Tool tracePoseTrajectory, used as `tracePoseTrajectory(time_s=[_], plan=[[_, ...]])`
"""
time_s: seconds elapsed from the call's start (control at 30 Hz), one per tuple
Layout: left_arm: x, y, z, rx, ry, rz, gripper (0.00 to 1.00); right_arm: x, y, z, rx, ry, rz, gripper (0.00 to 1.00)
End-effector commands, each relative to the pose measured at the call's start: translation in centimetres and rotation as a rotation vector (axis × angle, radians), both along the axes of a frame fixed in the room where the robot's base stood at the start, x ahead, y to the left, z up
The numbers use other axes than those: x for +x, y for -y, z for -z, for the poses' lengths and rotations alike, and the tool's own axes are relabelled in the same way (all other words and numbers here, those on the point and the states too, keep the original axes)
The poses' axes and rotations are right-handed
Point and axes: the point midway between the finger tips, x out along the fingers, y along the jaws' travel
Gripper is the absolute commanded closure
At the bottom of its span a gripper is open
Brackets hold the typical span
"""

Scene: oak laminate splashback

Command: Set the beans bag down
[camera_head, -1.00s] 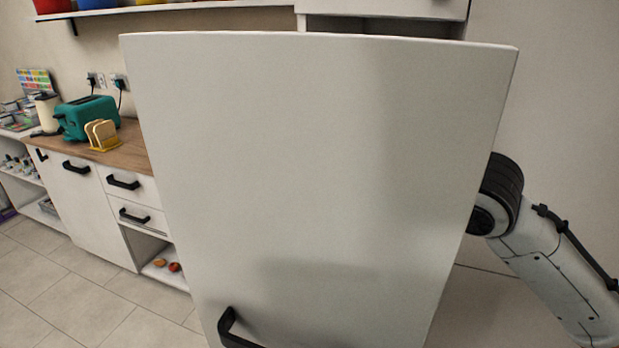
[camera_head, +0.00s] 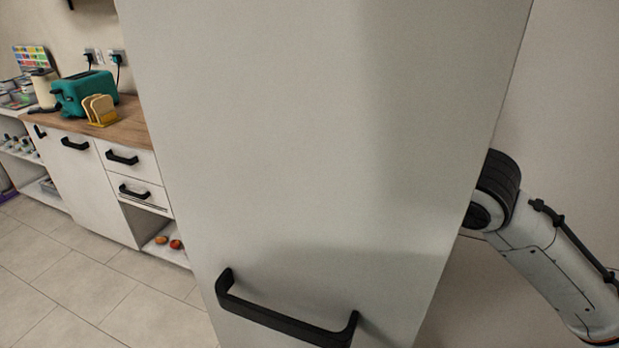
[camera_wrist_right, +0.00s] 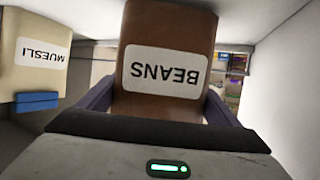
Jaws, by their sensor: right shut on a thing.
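The beans bag (camera_wrist_right: 168,28), brown with a white BEANS label that reads upside down, fills the upper middle of the right wrist view. My right gripper (camera_wrist_right: 158,100) is shut on it, one dark finger on each side. Whether the bag's base touches a surface cannot be told. In the head view the bag and right gripper are hidden behind a large white door, with only part of my right arm showing at the right. My left gripper is in neither view.
The white door (camera_head: 310,170) with a black handle (camera_head: 285,320) fills the middle of the head view. A cream muesli bag (camera_wrist_right: 35,55) with a blue clip (camera_wrist_right: 37,101) stands beside the beans bag. A teal toaster (camera_head: 88,92) sits on the wooden counter at left.

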Motion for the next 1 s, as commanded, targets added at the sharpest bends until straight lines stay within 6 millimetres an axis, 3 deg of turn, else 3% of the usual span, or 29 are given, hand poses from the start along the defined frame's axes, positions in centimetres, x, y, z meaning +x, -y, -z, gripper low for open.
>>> tracePoseTrajectory(time_s=[0.57, 0.6, 0.67, 0.87, 1.0], plan=[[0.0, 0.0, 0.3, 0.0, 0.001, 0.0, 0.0, 0.0, 0.0, 0.8, 0.003, 0.005, -0.001, 0.51], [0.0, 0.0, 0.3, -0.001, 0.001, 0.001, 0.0, 0.0, 0.0, 0.8, 0.003, 0.005, -0.001, 0.09], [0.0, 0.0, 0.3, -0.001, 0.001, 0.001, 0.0, 0.0, 0.0, 0.8, 0.003, 0.005, -0.001, 0.0], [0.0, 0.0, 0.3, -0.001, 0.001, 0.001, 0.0, 0.0, 0.0, 1.1, -0.002, -0.002, 0.0, 0.0], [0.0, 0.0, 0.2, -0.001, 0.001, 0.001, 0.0, 0.0, 0.0, 0.1, 0.0, 0.0, 0.0, 0.0]])
